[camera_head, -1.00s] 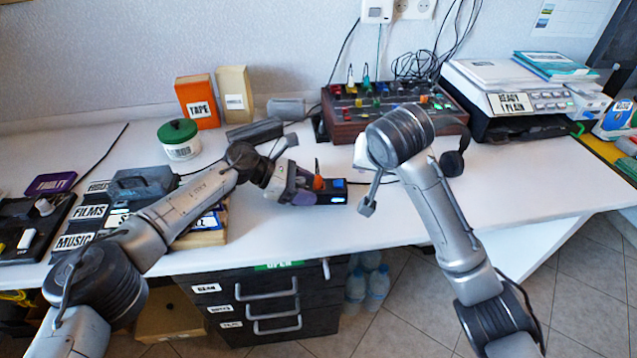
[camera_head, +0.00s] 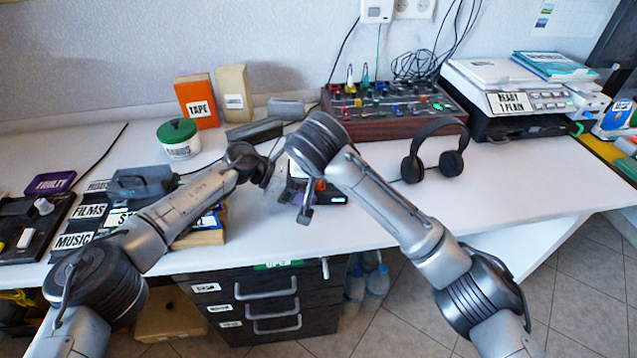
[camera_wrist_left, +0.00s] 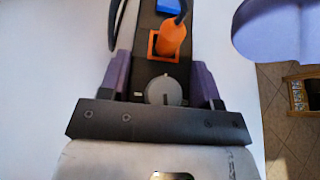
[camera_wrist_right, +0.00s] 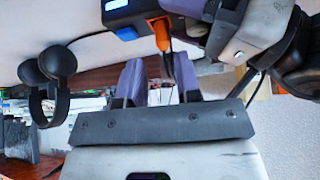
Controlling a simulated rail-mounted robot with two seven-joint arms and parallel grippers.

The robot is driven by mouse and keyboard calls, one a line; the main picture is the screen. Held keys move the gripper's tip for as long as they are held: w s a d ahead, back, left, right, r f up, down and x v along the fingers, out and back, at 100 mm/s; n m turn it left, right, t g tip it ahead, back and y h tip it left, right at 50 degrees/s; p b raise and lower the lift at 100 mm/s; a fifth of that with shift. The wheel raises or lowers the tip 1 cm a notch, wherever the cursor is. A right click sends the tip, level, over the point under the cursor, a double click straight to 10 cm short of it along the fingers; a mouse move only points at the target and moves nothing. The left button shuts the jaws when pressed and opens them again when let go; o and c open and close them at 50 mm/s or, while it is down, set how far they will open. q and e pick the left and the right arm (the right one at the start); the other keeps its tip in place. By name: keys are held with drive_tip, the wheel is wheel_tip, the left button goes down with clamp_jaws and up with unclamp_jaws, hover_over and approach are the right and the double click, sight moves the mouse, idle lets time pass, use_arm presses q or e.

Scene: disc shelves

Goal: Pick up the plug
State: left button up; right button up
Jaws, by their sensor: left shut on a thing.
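The orange plug (camera_wrist_left: 172,38) stands in an orange-rimmed socket on a dark box (camera_wrist_left: 150,70) with a blue button. A dark cable leads up from the plug. My left gripper (camera_wrist_left: 163,85) is shut on the box, its purple fingers on either side. In the head view the box (camera_head: 335,197) shows past my right arm, which covers most of the left gripper. In the right wrist view my right gripper (camera_wrist_right: 160,82) is open, with the plug (camera_wrist_right: 160,33) just beyond its fingertips and the cable running between its fingers. The right fingertips are hidden in the head view.
Headphones (camera_head: 437,150) stand to the right on the white desk (camera_head: 500,190). A mixer panel (camera_head: 393,112) with coloured plugs is behind. A green-lidded tin (camera_head: 180,140) and labelled cases (camera_head: 90,212) are left. The desk's front right is clear.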

sight(318, 184)
drive_tip(key=shift+x, duration=2.7)
drive_tip(key=shift+w+a, duration=0.1)
drive_tip(key=shift+a, duration=0.05)
drive_tip(key=shift+c, duration=0.2)
drive_tip(key=shift+r, duration=0.1)
clamp_jaws()
